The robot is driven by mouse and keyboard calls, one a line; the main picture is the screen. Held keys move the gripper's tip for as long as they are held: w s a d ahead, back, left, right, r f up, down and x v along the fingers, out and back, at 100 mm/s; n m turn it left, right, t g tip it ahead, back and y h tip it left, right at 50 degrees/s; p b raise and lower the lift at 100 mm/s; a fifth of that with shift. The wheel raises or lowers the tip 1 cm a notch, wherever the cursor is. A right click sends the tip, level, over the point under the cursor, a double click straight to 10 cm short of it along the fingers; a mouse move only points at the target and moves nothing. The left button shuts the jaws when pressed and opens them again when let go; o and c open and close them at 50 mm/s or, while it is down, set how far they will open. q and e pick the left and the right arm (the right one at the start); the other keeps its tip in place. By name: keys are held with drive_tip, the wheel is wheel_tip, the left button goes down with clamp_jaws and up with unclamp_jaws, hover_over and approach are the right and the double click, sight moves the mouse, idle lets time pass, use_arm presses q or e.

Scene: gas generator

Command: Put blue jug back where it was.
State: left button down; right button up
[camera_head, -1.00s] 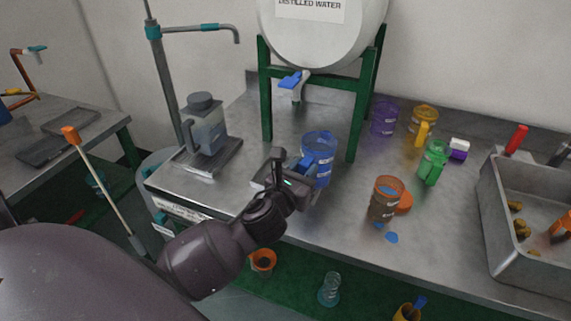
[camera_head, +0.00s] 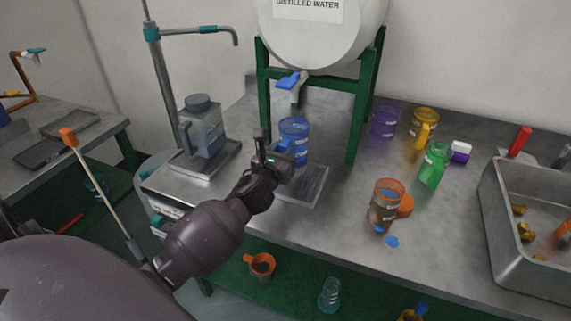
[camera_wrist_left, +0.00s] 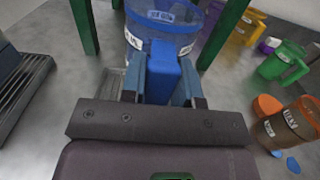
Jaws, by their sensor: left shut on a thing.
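The blue jug (camera_head: 294,131) is a clear blue measuring jug with a white label, upright under the blue tap of the distilled water tank. My left gripper (camera_head: 279,158) is shut on its handle from the front left. In the left wrist view the jug (camera_wrist_left: 160,32) stands straight ahead, its solid blue handle (camera_wrist_left: 164,72) between the two fingers. I cannot tell whether the jug's base touches the table. My right gripper is not in view.
The distilled water tank (camera_head: 310,40) stands on green legs around the jug. Purple (camera_head: 384,122), yellow (camera_head: 424,128), green (camera_head: 433,164) and orange (camera_head: 385,205) jugs stand to the right. A square container (camera_head: 203,130) is at left. A metal sink (camera_head: 520,240) is at far right.

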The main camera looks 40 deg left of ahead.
use_arm(q)
wheel_tip(320, 180, down, 4)
drive_tip(key=shift+r+b, duration=0.1)
drive_tip(key=shift+b, duration=0.5)
drive_tip(key=shift+r, duration=0.15)
drive_tip(key=c, duration=0.9)
unclamp_jaws()
drive_tip(key=shift+o, duration=0.2)
drive_tip(key=shift+s, duration=0.1)
drive_tip(key=v, duration=1.2)
drive_tip(key=shift+p, duration=0.4)
